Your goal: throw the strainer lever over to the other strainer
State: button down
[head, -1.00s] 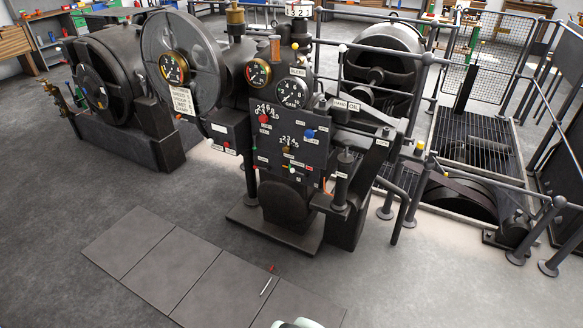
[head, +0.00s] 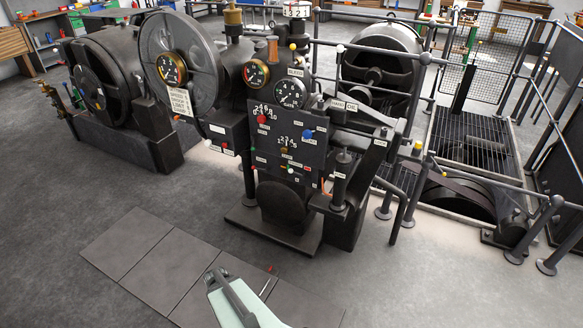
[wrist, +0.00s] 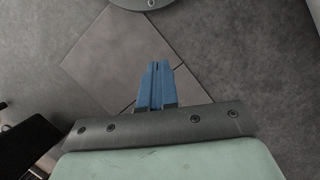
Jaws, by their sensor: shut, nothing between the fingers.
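My gripper (wrist: 157,68) shows in the wrist view as two blue fingers pressed together, with nothing between them. It points over the grey floor plates and is apart from the machine. In the head view my pale green arm end (head: 240,300) is low in the picture, in front of the machine. The dark machine (head: 285,140) carries gauges, a panel with red and blue knobs, and several small levers. I cannot tell which part is the strainer lever or which are the two strainers; most labels are too small to read.
Dark floor plates (head: 140,255) lie in front of the machine, with a thin pale rod (head: 265,286) on them. Railings (head: 405,205) and a grated pit (head: 475,140) are at the right. A second dark machine (head: 120,130) stands at the left. The floor at front left is clear.

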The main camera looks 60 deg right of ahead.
jog(key=w+d+r+m+t+h, duration=0.2)
jog(key=d+r, duration=0.6)
jog(key=d, duration=1.2)
jog(key=w+d+r+m+t+h, duration=0.1)
jog(key=w+d+r+m+h, duration=0.3)
jog(key=d+r, duration=0.5)
jog(key=w+d+r+m+t+h, duration=0.2)
jog(key=d+r+m, duration=0.4)
jog(key=d, duration=2.4)
notch_tip(320, 180, up, 3)
jog(key=shift+w+d+r+m+t+h, duration=0.15)
jog(key=shift+w+d+m+t+h, duration=0.25)
jog(key=shift+w, duration=0.3)
jog(key=x, duration=1)
jog(key=shift+s, duration=0.1)
